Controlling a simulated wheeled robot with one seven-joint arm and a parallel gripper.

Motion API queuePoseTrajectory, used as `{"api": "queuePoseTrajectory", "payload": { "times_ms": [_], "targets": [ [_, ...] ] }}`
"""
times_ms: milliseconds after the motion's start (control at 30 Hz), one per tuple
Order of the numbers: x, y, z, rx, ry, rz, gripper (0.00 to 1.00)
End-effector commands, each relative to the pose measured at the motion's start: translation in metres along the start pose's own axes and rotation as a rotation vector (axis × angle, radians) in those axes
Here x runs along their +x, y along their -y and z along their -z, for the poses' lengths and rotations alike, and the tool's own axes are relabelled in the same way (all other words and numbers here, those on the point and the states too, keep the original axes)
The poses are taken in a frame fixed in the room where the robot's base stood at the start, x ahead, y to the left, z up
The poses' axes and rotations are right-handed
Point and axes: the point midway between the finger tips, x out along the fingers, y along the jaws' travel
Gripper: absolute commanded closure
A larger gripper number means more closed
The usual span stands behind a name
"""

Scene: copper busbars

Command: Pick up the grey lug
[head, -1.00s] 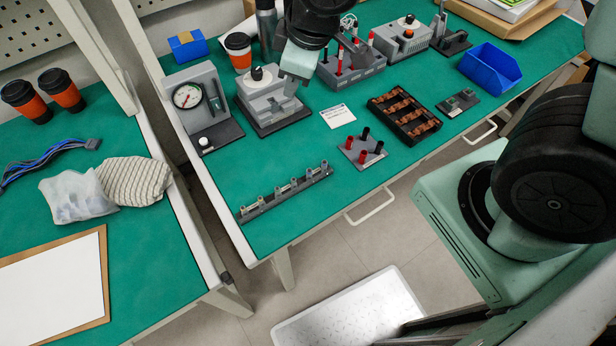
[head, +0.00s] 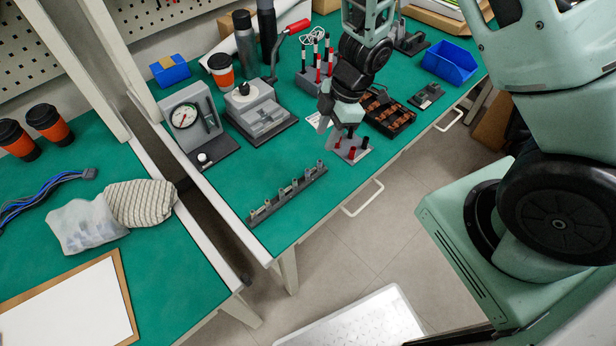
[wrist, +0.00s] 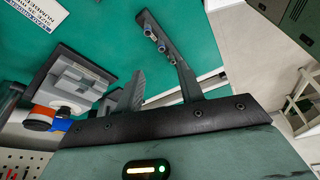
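A dark rail (head: 290,196) lies near the front edge of the green bench, with several small upright lugs along it. Some look grey, such as the grey lug (head: 307,174) towards the right end; those at the left end look more yellowish. Which one is meant I cannot tell. My gripper (head: 336,130) hangs right of and beyond the rail, over the block with red and black posts. In the wrist view my gripper (wrist: 160,92) has its fingers apart with nothing between them. The rail (wrist: 152,35) and bluish-grey lugs (wrist: 161,47) show beyond the fingertips, partly behind the right finger.
The post block (head: 350,150) stands close under my gripper. A busbar tray (head: 388,112), a press fixture (head: 258,110) and a gauge stand (head: 195,125) are nearby. A blue bin (head: 450,62) is at the right. Green bench around the rail is clear.

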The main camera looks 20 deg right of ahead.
Motion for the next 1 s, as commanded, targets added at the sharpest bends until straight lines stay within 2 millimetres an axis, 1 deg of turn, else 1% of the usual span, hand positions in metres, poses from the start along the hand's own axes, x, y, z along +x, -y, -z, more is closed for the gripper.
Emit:
{"api": "queuePoseTrajectory", "payload": {
  "times_ms": [33, 100, 200, 300, 567, 733, 800, 900, 1000],
  "targets": [
    [0.015, 0.001, -0.002, 0.001, 0.001, 0.003, 0.62],
    [0.030, 0.001, -0.002, 0.000, 0.002, 0.003, 0.62],
    [0.049, 0.000, -0.001, 0.000, 0.002, 0.002, 0.62],
    [0.062, 0.000, 0.000, 0.001, 0.002, 0.001, 0.62],
    [0.079, 0.000, 0.003, -0.002, 0.001, 0.000, 0.62],
    [0.104, 0.002, 0.009, -0.002, 0.002, 0.001, 0.62],
    [0.113, 0.002, 0.008, 0.000, 0.002, 0.001, 0.62],
    [0.121, 0.002, 0.008, 0.000, 0.002, -0.001, 0.62],
    [0.123, 0.001, 0.009, 0.000, 0.001, -0.003, 0.62]
  ]
}}
